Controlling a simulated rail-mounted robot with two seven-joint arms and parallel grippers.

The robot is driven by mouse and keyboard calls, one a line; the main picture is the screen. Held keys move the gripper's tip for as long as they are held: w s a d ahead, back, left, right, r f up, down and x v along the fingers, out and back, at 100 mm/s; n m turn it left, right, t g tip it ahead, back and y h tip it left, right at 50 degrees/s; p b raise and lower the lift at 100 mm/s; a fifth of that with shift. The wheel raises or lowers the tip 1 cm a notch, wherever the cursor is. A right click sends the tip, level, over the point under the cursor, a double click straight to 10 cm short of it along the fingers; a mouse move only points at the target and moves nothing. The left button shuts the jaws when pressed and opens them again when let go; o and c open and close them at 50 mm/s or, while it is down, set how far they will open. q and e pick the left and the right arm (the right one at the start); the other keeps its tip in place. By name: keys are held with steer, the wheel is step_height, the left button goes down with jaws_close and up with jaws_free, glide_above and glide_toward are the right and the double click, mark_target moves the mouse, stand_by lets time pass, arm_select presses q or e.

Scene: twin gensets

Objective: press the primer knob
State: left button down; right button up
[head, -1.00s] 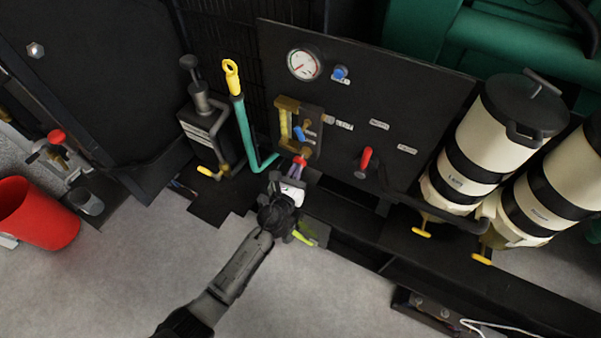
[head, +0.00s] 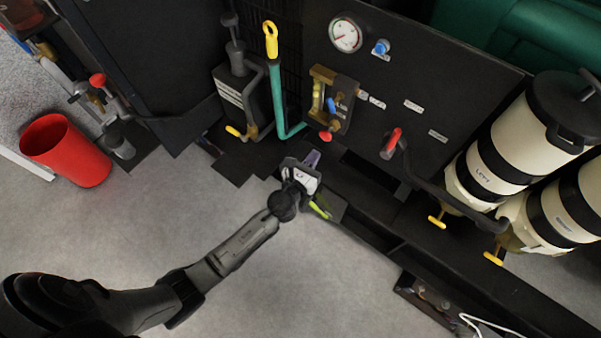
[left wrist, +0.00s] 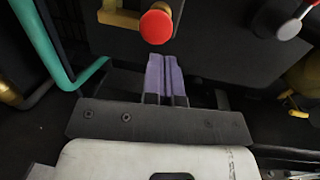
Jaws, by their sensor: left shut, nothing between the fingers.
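A round red knob (head: 325,136) sits at the lower end of a brass fitting (head: 317,95) on the black panel; I take it for the primer knob. It shows large in the left wrist view (left wrist: 156,27), above the fingertips. My left gripper (head: 312,159) is shut and empty, with purple fingers (left wrist: 166,76) held together. It is just below the red knob and apart from it in the head view. I cannot tell how far in the knob sits. My right gripper is in neither view.
A blue knob (head: 381,47) and a gauge (head: 345,34) are higher on the panel. A red-handled lever (head: 391,143) is to the right. A teal pipe (head: 278,100) stands left. A yellow-green handle (head: 319,209) is near my wrist. Open floor lies in front.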

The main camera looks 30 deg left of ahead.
arm_select(q)
steer(key=s, duration=0.7)
steer(key=shift+f, duration=0.2)
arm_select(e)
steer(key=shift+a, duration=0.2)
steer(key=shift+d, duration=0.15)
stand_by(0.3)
